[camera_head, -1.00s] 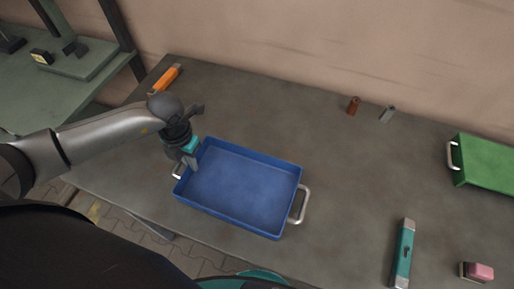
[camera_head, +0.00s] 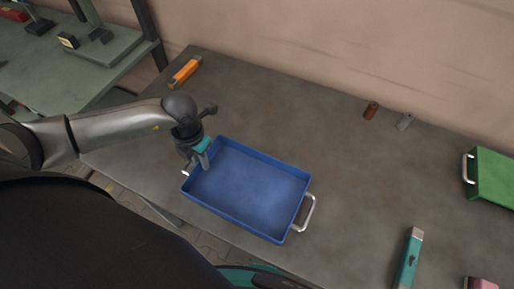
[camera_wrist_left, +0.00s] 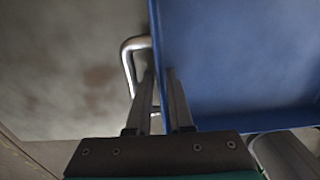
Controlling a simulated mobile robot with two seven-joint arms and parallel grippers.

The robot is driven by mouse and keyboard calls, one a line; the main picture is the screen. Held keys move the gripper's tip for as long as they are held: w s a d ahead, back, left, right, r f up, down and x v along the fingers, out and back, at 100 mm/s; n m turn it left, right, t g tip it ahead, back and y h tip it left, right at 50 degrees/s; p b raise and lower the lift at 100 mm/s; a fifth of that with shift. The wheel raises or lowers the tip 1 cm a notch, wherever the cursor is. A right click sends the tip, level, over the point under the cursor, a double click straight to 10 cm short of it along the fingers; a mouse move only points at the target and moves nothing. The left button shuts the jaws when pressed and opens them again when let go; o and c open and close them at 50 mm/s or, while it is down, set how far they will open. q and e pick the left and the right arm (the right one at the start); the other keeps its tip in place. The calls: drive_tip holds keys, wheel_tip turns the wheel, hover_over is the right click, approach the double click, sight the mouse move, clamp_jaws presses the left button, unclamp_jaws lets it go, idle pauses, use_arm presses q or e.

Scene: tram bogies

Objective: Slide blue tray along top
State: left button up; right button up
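The blue tray (camera_head: 255,185) lies flat and empty near the table's front edge, with a metal handle at each short end. My left gripper (camera_head: 206,164) is at its left end. In the left wrist view the left gripper (camera_wrist_left: 160,75) has one finger outside the tray wall, beside the metal handle (camera_wrist_left: 130,60), and the other inside the blue tray (camera_wrist_left: 245,60). The fingers look closed on the wall between them. The left handle is mostly hidden by the gripper in the head view. My right gripper is not in view.
The grey table (camera_head: 300,120) is clear behind the tray. A green tray (camera_head: 493,178) is at the right, a teal tool (camera_head: 408,260) at the front right.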

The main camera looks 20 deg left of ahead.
use_arm(q)
drive_tip(key=shift+o, duration=1.4)
wheel_tip(320, 180, up, 15)
drive_tip(key=shift+r+p, duration=0.15)
drive_tip(key=shift+p, duration=0.25)
